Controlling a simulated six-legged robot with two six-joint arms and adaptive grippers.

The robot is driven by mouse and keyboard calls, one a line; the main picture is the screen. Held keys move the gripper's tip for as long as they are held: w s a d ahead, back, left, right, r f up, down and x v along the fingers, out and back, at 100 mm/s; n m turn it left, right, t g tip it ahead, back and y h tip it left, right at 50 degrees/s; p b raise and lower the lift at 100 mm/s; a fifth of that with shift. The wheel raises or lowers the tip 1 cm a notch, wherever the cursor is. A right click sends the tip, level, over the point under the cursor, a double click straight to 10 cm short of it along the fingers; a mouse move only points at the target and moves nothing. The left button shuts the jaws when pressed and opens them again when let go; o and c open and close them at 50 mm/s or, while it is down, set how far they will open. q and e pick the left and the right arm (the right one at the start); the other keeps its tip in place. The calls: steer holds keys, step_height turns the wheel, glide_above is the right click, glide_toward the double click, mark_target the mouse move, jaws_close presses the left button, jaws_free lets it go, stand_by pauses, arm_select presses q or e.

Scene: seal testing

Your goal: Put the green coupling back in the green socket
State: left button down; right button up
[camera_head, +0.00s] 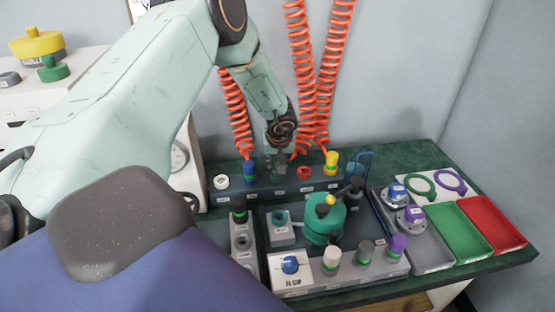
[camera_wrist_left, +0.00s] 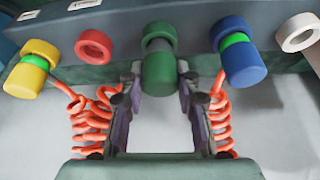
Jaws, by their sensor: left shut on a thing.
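The green coupling (camera_wrist_left: 158,74) is between the fingertips of my left gripper (camera_wrist_left: 155,88) in the left wrist view, and the gripper is shut on it. It lines up with the green socket (camera_wrist_left: 158,33) in the rail. My right gripper is not in view.
The blue coupling (camera_wrist_left: 242,60) and the yellow coupling (camera_wrist_left: 28,73) flank the green one, each with a bright green band. The red socket (camera_wrist_left: 95,45) and white socket (camera_wrist_left: 299,32) are empty. Orange coiled hoses (camera_head: 235,110) hang close. A green pot (camera_head: 323,222) stands in front.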

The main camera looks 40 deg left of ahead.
arm_select(q)
steer(key=shift+f, duration=0.25)
steer(key=c, duration=0.9)
jaws_free()
steer(key=shift+o, duration=0.2)
steer(key=v, duration=1.2)
